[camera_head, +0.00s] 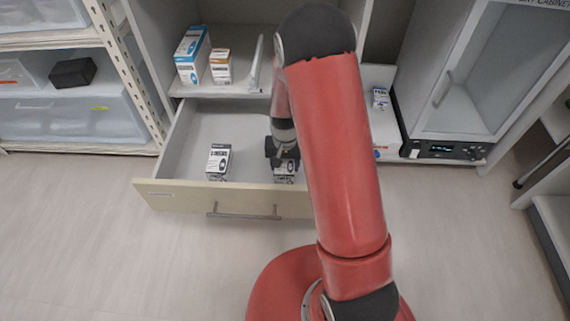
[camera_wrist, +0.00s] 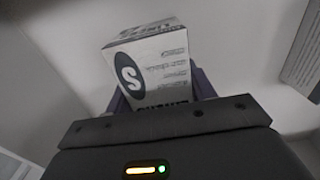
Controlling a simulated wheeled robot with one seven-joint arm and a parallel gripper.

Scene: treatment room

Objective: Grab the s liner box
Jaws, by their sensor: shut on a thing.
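The s liner box (camera_wrist: 150,72) is a white box with a dark oval bearing a letter S, seen close up in the wrist view. In the head view the box (camera_head: 285,172) is at the right part of the open drawer, partly covered by my gripper (camera_head: 284,160). My gripper (camera_wrist: 160,95) is shut on the box, with its dark fingers on both sides of it. The box's lower part is hidden behind the gripper body in the wrist view. I cannot tell whether the box touches the drawer floor.
A similar white and black box (camera_head: 218,162) stands in the open drawer (camera_head: 172,187), left of my gripper. Blue-white (camera_head: 192,55) and tan-white (camera_head: 221,66) boxes stand on the shelf above. A cabinet (camera_head: 465,75) stands at the right. The floor before the drawer is clear at left.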

